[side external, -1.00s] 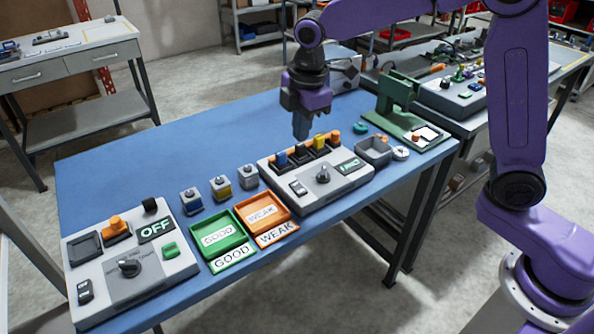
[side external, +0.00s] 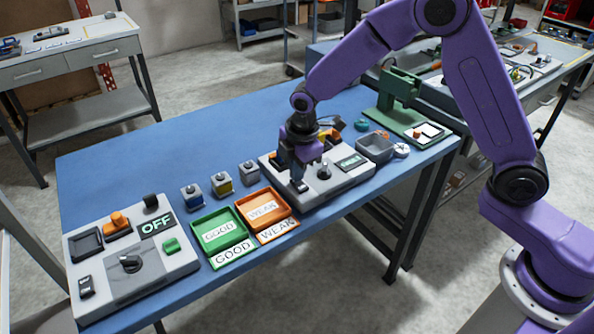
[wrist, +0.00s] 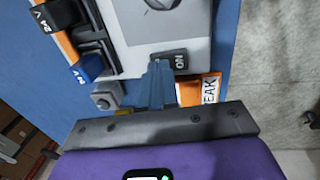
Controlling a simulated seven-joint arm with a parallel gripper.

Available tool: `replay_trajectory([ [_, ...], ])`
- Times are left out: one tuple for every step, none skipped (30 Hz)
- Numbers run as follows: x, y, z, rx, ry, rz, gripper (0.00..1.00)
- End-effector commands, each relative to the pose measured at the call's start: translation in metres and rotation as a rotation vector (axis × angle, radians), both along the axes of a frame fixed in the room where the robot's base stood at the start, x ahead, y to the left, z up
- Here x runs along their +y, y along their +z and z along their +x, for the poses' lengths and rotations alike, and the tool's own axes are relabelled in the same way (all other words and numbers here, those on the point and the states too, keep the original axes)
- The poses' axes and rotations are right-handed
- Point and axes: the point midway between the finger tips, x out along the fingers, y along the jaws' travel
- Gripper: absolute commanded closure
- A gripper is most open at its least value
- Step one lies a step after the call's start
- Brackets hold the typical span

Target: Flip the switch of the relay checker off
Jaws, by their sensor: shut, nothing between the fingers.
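The grey console in the middle of the blue table, which I take as the relay checker (side external: 340,183), has a lit display (side external: 350,162), a round knob (side external: 324,172) and a row of coloured blocks at its back. Its dark rocker switch (wrist: 172,59), marked ON, shows in the wrist view; in the side view my gripper partly covers it. My gripper (side external: 297,178) is shut and empty, pointing down at the switch. In the wrist view its fingertips (wrist: 158,66) are right beside the switch; I cannot tell whether they touch it.
A second grey console (side external: 150,278) at the left has a display reading OFF. A green GOOD tray (side external: 250,243) and an orange WEAK tray (side external: 292,222) lie left of the middle console. Small blocks (side external: 221,184) stand behind them. A green press (side external: 398,92) and a grey bin (side external: 388,153) are at the right.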

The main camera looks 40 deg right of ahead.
Motion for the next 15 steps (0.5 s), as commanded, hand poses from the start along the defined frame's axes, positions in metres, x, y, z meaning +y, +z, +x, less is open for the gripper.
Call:
replay_trajectory([
  [0.0001,-0.0023,0.0004,-0.001,0.0,0.0,1.0],
  [0.0001,-0.003,0.0006,-0.001,0.0,0.0,1.0],
  [0.0001,-0.0038,0.0008,-0.001,0.0,0.001,1.0],
  [0.0002,-0.0041,0.0009,-0.001,0.0,0.001,1.0],
  [0.0002,-0.0043,0.0009,-0.001,0.0,0.001,1.0],
  [0.0002,-0.0043,0.0009,-0.001,0.0,0.001,1.0],
  [0.0003,-0.0043,0.0009,-0.001,0.0,0.001,1.0],
  [0.0003,-0.0042,0.0009,-0.001,0.0,0.001,1.0],
  [0.0003,-0.0042,0.0009,-0.001,0.0,0.001,1.0],
  [0.0003,-0.0041,0.0009,-0.001,0.0,0.001,1.0],
  [0.0003,-0.0041,0.0008,-0.001,0.0,0.001,1.0],
  [0.0003,-0.0041,0.0008,-0.001,0.0,0.001,1.0],
  [0.0003,-0.0043,0.001,0.001,0.0,0.001,1.0],
  [0.0002,-0.0048,0.0013,0.005,0.0,0.0,1.0],
  [0.0001,-0.006,0.0018,0.016,-0.001,-0.001,1.0],
])
